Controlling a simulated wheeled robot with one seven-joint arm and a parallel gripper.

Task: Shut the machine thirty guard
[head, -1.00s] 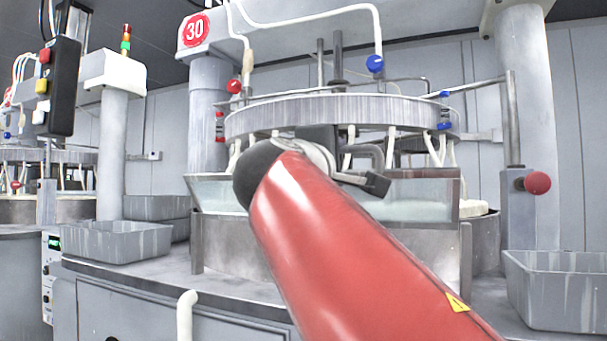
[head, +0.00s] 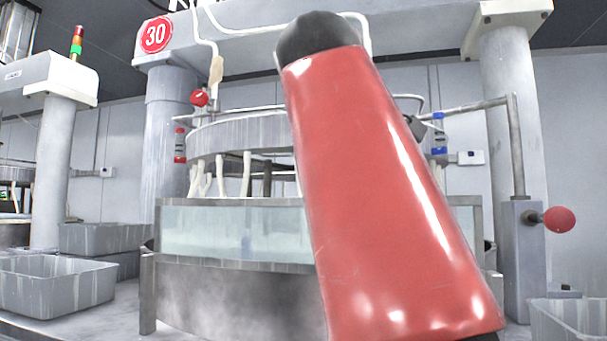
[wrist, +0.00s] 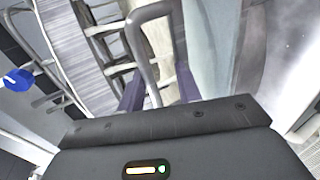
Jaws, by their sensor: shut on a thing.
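The machine with the red "30" sign (head: 155,36) stands ahead in the head view. Its guard (head: 235,232) is a clear panel in a metal frame, standing along the front above the steel basin. My arm covers the guard's right part in the head view. In the wrist view my gripper (wrist: 158,88) has its two dark fingers shut on a bent grey tube handle (wrist: 150,12). A pale clear panel (wrist: 205,35) shows beside the handle. In the head view the fingers and handle are hidden behind my red arm.
A round ribbed platen head (head: 235,135) with hoses hangs above the basin. A red knob (head: 559,220) sticks out from a post at the right. Grey bins stand at the left (head: 55,285) and lower right (head: 570,318).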

